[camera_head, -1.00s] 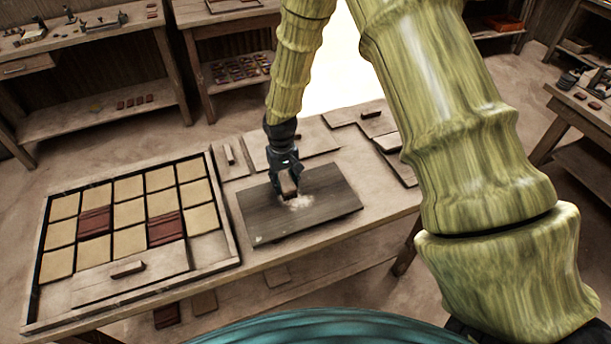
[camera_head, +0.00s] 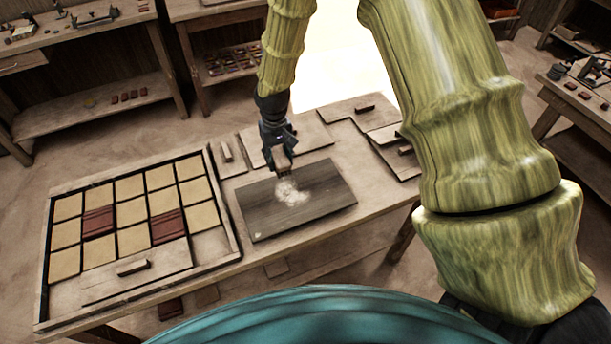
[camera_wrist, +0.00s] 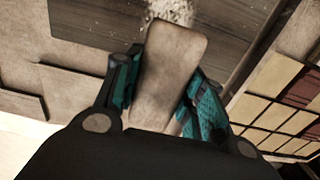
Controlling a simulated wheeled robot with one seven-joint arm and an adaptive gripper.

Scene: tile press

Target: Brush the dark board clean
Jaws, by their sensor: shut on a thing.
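The dark board (camera_head: 325,200) lies flat on the workbench, right of the tile tray. A pale patch of dust (camera_head: 291,193) lies on it left of its middle, and a small pale speck (camera_head: 256,238) sits near its front left corner. My gripper (camera_head: 281,163) is at the board's far edge, shut on a brown wooden brush (camera_wrist: 168,75). The brush's bristles are hidden, and I cannot tell whether it touches the board. In the wrist view the dust (camera_wrist: 172,10) shows just beyond the brush, on the board (camera_wrist: 105,18).
A framed tray (camera_head: 238,250) of cream and dark red tiles stands left of the board. Flat wooden plates with handles (camera_head: 318,132) lie behind and right of it on the workbench (camera_head: 375,210). Shelves with small items stand around the room.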

